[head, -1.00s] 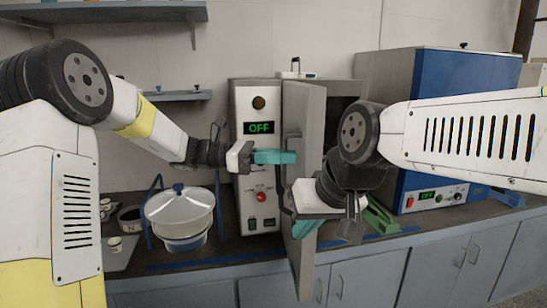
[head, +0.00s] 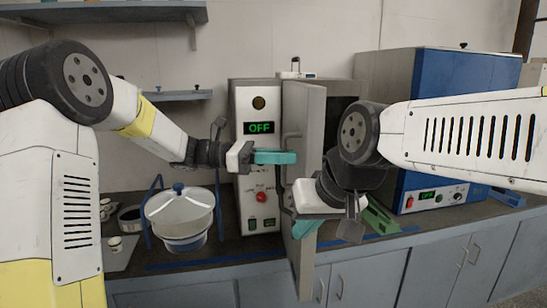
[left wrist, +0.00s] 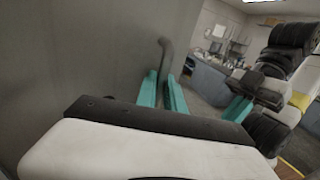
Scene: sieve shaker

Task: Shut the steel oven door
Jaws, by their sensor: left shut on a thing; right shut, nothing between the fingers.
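The steel oven door (head: 304,110) stands open, swung out toward me from the grey oven (head: 243,150). My left gripper (head: 292,157) is shut on the door handle (head: 291,135), on the door's left face. In the left wrist view the handle (left wrist: 166,52) rises between the teal fingers (left wrist: 160,95), close to the grey door face (left wrist: 75,60). My right gripper (head: 304,229) is shut and empty, lower down and in front of the door's lower part. It also shows in the left wrist view (left wrist: 238,108). Whether it touches the door I cannot tell.
The oven's panel reads OFF above a red knob (head: 261,197). A lidded pot (head: 180,212) stands left of the oven. A blue cabinet (head: 465,110) stands at the right, with a green item (head: 382,218) on the bench before it. A wall shelf (head: 105,12) is at upper left.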

